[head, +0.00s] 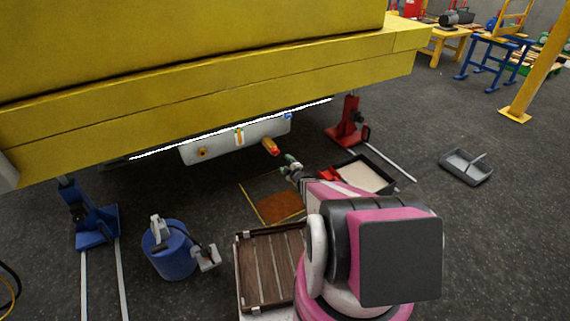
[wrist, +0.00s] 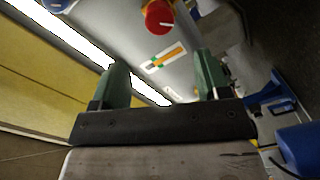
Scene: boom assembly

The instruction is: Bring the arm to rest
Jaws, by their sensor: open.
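My gripper (wrist: 157,88) has two green fingers spread wide apart with nothing between them in the wrist view. In the head view my gripper (head: 292,165) is at the end of my pink and black arm, just under the yellow boom (head: 240,98). A grey panel (head: 222,145) hangs below the boom. A red knob with a yellow base (head: 270,147) sticks out of the panel close to the gripper, apart from it. The knob also shows in the wrist view (wrist: 158,17), beyond the fingers. An orange-and-green marked strip (head: 239,136) is on the panel.
A red jack (head: 347,127) and a blue jack (head: 93,222) stand under the boom. A blue bucket (head: 172,254), a wooden slatted tray (head: 262,272) and a black tray with pale fill (head: 362,176) are near my arm. A grey tray (head: 466,168) lies on open floor at right.

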